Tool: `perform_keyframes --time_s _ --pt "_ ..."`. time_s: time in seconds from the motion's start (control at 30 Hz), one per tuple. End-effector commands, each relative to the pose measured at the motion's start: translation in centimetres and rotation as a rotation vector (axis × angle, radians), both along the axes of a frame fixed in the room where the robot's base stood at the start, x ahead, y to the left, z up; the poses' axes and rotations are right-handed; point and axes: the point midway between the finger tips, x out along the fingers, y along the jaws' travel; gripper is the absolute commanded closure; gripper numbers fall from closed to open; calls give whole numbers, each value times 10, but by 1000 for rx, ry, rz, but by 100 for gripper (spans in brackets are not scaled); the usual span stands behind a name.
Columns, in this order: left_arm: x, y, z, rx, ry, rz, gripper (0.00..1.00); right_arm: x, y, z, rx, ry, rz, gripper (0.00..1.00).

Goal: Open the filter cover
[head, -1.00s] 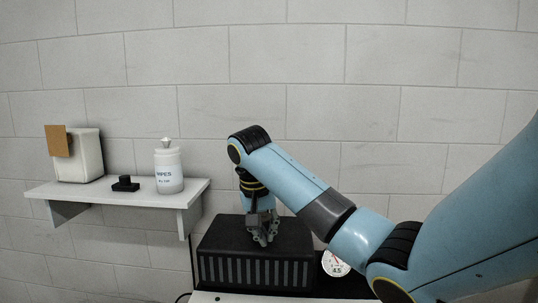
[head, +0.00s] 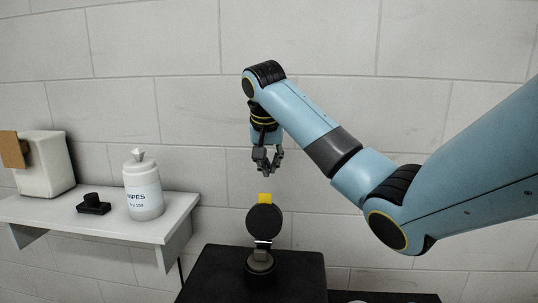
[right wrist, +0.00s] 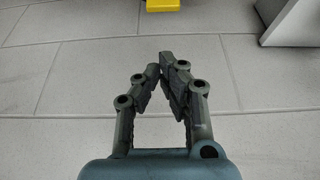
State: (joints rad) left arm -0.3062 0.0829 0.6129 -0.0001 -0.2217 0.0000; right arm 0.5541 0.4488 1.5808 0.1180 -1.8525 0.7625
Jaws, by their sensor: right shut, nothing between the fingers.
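The filter cover (head: 264,222) is a round black disc with a yellow tab (head: 265,198) on its upper edge. It stands upright, swung up above a short dark round neck (head: 260,264) on top of the black box (head: 220,274). My right gripper (head: 267,172) is above the tab, apart from it, pointing down with nothing in it. In the right wrist view its fingertips (right wrist: 162,62) come together, and the yellow tab (right wrist: 162,5) shows at the top edge. My left gripper is out of view.
A white shelf (head: 130,231) at left holds a wipes bottle (head: 143,190), a small black object (head: 93,205) and a white box (head: 47,166) with a brown panel. The wall behind is plain blocks. Room around the raised cover looks free.

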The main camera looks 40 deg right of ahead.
Motion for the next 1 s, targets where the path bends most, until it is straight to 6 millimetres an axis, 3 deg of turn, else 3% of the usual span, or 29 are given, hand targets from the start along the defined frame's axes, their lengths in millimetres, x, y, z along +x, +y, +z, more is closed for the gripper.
perform_keyframes --time_s 0.27,0.5,1.0 --pt "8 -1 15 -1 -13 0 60 14 -19 -54 1 5 -1 100" --pt "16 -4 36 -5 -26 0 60 -6 8 -41 0 0 1 100" --pt "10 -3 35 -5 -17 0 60 -9 13 -42 -4 -3 0 100"
